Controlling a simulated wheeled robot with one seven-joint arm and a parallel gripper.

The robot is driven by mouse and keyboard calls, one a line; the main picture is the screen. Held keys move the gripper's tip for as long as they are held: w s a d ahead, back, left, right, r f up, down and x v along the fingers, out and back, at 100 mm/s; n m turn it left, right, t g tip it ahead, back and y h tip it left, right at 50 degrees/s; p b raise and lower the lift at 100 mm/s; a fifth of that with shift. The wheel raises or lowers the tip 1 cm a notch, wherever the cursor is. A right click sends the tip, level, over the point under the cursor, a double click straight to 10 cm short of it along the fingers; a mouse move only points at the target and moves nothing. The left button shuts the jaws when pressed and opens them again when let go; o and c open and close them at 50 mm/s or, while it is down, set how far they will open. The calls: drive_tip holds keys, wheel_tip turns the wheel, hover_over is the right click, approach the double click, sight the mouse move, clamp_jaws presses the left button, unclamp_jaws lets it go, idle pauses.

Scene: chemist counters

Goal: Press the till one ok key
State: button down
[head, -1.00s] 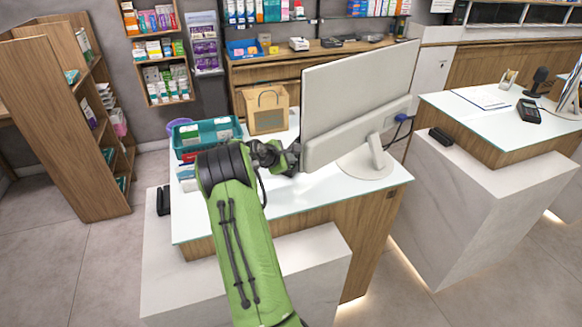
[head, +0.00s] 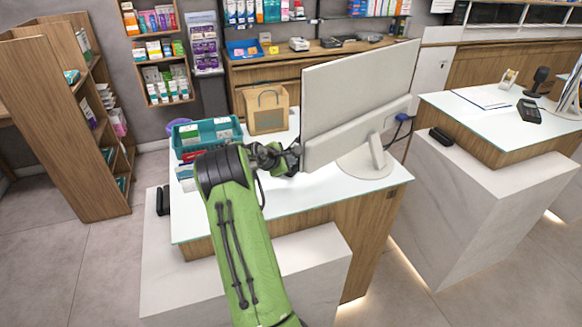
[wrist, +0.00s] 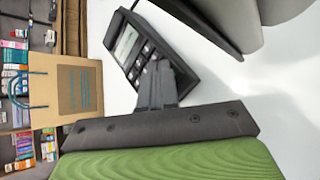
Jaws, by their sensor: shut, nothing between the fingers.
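A dark payment terminal with a pale screen and several keys (wrist: 145,50) lies on the white counter top in the wrist view. My gripper (wrist: 160,68) is shut and empty, its fingertips at the terminal's near edge, over or beside the lower keys. I cannot tell whether the tips touch a key, and the fingers hide part of the keypad. Key labels are too small to read. In the head view my gripper (head: 293,158) is by the left edge of the monitor (head: 352,95); the terminal there is hidden.
A paper bag (head: 267,110) and a teal basket (head: 207,137) stand on the same counter (head: 290,210). Another terminal (head: 529,111) sits on the right counter.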

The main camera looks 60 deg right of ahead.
drive_tip(key=shift+f, duration=0.15)
drive_tip(key=shift+a+r+p, duration=0.1)
drive_tip(key=shift+r+p, duration=0.45)
drive_tip(key=shift+r, duration=0.15)
drive_tip(key=r+p, duration=0.2)
drive_tip(key=r, duration=0.1)
drive_tip(key=r+p, duration=0.1)
drive_tip(key=r, duration=0.1)
drive_tip(key=shift+a+p, duration=0.35)
drive_tip(key=shift+p, duration=0.05)
drive_tip(key=shift+w, duration=0.1)
idle(0.6)
